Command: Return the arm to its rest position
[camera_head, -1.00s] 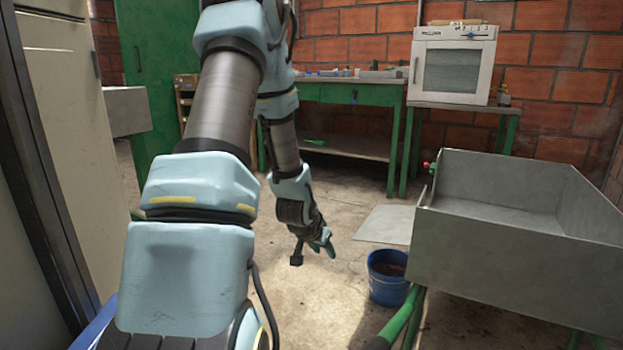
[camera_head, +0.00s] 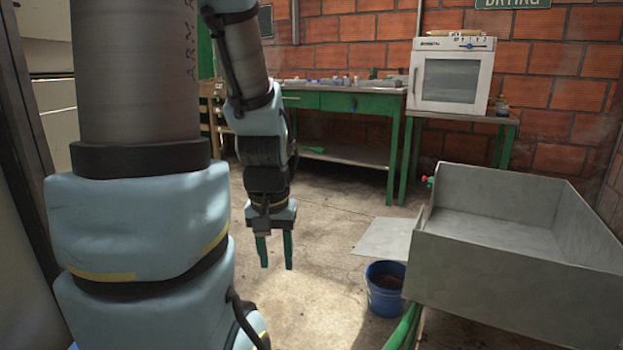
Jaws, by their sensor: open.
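My arm rises at the left of the head view, with its light blue and grey links large in the foreground. Its far part bends down, and my gripper (camera_head: 275,250) hangs at the middle, pointing down. The two green fingers are apart with nothing between them. The gripper is above the bare concrete floor, left of the blue bucket (camera_head: 385,289), and appears to touch nothing.
A grey metal trough (camera_head: 500,245) stands at the right. A green workbench (camera_head: 370,104) with small items and a white oven (camera_head: 452,75) on a green stand are along the brick wall. A flat grey plate (camera_head: 384,238) lies on the floor. The middle floor is clear.

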